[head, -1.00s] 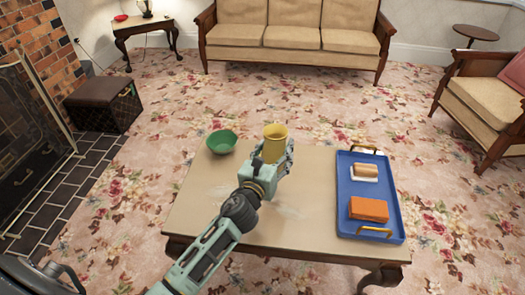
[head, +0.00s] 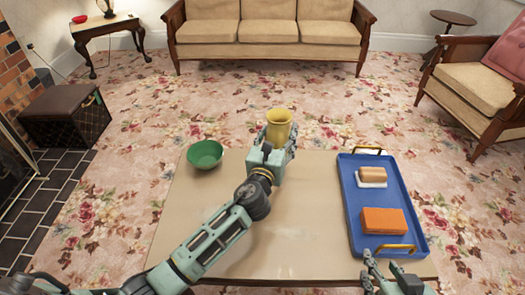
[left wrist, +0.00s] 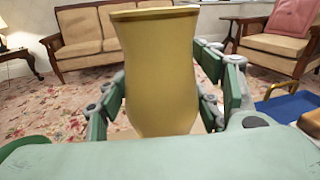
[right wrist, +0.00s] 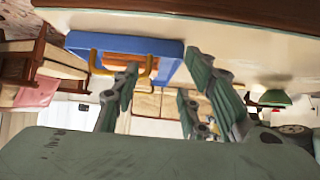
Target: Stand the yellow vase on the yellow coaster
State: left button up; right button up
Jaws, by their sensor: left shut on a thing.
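The yellow vase (head: 279,124) is upright in my left gripper (head: 278,146), over the far edge of the low table (head: 300,215). The left wrist view shows the vase (left wrist: 157,75) between the fingers, which close on both its sides. Its foot is hidden behind the gripper, so its height over the table is hard to tell. No yellow coaster shows; my left arm covers part of the table. My right gripper (head: 388,272) is at the table's near right edge, by the tray. In the right wrist view its fingers (right wrist: 160,100) are apart and empty.
A blue tray (head: 352,215) with brass handles fills the table's right side. It holds an orange block (head: 384,221) and a tan block on a white base (head: 372,177). A green bowl (head: 205,154) stands at the far left. The table's middle right is bare.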

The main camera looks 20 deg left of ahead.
pick_arm(q)
jog(key=a+f+b, duration=0.2)
jog(key=a+f, duration=0.1)
jog(key=a+f+b, duration=0.1)
jog(key=f, duration=0.1)
jog(key=shift+w+a+f+b, duration=0.2)
jog(key=shift+w+a+b, duration=0.1)
jog(key=shift+w+a, duration=0.1)
jog(key=shift+f+b, duration=0.5)
jog(key=shift+f, duration=0.2)
pick_arm(e)
jog(key=w+a+r+t+y, duration=0.1)
jog(key=a+r+t+y, duration=0.1)
jog(key=r+t, duration=0.4)
jog(key=w+a+r+t+y, duration=0.2)
jog(key=r+t, duration=0.4)
jog(key=r, duration=1)
jog(key=shift+w+n+t, duration=0.15)
jog(key=shift+n+t, duration=0.15)
jog(key=shift+t, duration=0.1)
pick_arm(q)
jog(key=shift+f, duration=0.1)
pick_arm(e)
jog(key=shift+r, duration=0.1)
pick_arm(q)
jog(key=o, duration=1.4)
jog(key=shift+o, duration=0.2)
